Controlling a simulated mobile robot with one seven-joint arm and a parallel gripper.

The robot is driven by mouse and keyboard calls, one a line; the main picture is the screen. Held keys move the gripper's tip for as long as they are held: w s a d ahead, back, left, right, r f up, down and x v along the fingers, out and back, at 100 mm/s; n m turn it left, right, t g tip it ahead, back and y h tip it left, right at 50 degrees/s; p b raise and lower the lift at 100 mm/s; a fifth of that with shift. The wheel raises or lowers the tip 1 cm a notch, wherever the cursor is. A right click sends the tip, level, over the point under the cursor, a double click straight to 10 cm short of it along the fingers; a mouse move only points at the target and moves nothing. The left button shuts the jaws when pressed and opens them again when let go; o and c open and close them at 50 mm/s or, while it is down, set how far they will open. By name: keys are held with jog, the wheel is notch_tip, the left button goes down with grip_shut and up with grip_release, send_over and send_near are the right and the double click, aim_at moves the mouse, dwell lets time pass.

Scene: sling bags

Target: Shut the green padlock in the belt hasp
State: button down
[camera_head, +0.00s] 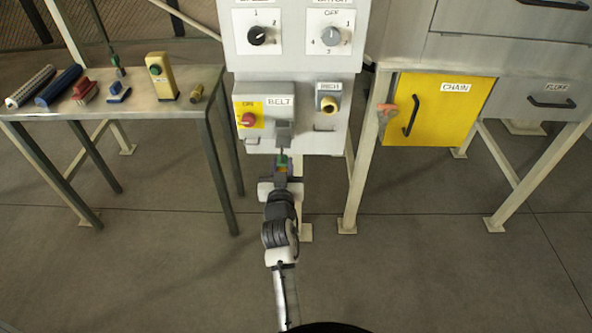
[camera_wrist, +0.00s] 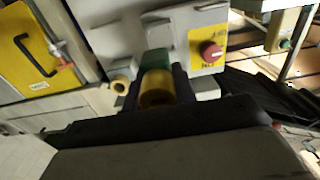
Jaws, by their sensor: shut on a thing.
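The green padlock (camera_head: 282,161) is held in my gripper (camera_head: 281,174), just below the belt box (camera_head: 265,118). In the wrist view the padlock's green body (camera_wrist: 156,58) and a brass-yellow round end (camera_wrist: 157,90) show between the dark fingers. The grey belt hasp (camera_head: 284,130) hangs at the lower right of the belt box, right above the padlock. The belt box carries a red knob (camera_head: 248,119) on a yellow plate. The padlock's shackle is hidden or too small to make out, so I cannot tell whether it passes through the hasp.
A switch with a brass-yellow knob (camera_head: 329,104) sits right of the belt box. A yellow chain door (camera_head: 437,110) is further right, with an orange-red item (camera_head: 387,108) at its edge. A table (camera_head: 140,98) on the left bears several tools and a yellow device (camera_head: 161,76).

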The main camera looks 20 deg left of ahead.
jog(key=shift+s+a+r, duration=0.1)
jog(key=shift+s+r, duration=0.15)
jog(key=shift+s, duration=0.2)
jog(key=shift+f+b+x, duration=0.2)
jog(key=shift+b+x, duration=0.35)
jog(key=shift+x, duration=0.8)
jog(key=shift+f+b+x, duration=0.15)
jog(key=shift+b+x, duration=0.4)
jog(key=shift+x, duration=0.85)
jog(key=shift+w+b, duration=0.15)
jog(key=shift+b, duration=0.2)
jog(key=shift+b+x, duration=1.4)
jog(key=shift+x, duration=2.05)
jog(key=shift+w, duration=0.2)
jog(key=shift+f, duration=0.2)
